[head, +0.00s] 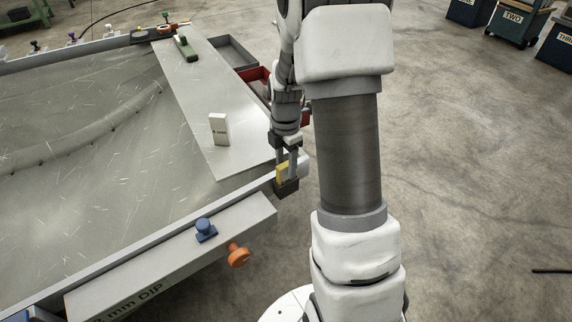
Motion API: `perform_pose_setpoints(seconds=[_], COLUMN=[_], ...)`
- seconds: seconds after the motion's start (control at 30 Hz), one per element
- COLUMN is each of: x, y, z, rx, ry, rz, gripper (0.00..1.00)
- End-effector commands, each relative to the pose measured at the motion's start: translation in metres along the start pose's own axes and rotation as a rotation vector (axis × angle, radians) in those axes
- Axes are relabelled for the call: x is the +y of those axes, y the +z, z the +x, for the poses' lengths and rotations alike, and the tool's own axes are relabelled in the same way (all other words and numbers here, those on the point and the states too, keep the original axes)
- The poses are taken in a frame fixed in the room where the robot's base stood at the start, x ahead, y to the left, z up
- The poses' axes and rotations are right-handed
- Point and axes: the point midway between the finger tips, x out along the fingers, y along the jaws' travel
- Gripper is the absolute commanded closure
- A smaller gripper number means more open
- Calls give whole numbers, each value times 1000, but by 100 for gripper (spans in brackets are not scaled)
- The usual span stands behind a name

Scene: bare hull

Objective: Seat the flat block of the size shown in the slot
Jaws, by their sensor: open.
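A small white block (219,128) with dark lettering on its face stands upright on the pale grey plate (205,95). My gripper (286,172) points down at the plate's near right corner, to the right of the white block and apart from it. It is open. A yellow piece (283,171) shows at the fingers, with a dark block-like part (286,187) just below; I cannot tell whether the yellow piece is between the fingers or behind them.
A grey tray (232,52) and a red tray (255,75) sit beyond the plate's right edge, the red one partly behind my arm. A blue knob (206,229) and an orange knob (238,254) stick out from the near rail.

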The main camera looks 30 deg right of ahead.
Motion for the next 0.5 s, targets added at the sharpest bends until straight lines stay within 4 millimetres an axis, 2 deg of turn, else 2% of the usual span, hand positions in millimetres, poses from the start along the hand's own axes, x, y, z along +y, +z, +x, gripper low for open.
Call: perform_pose_setpoints(seconds=[0.03, 0.3, 0.5], x=[1, 1, 0], y=[0, 1, 1], z=[-13, -72, -101], rx=[-1, -2, -2], ry=[4, 5, 3], rz=[0, 1, 1], gripper=[45, 45, 45])
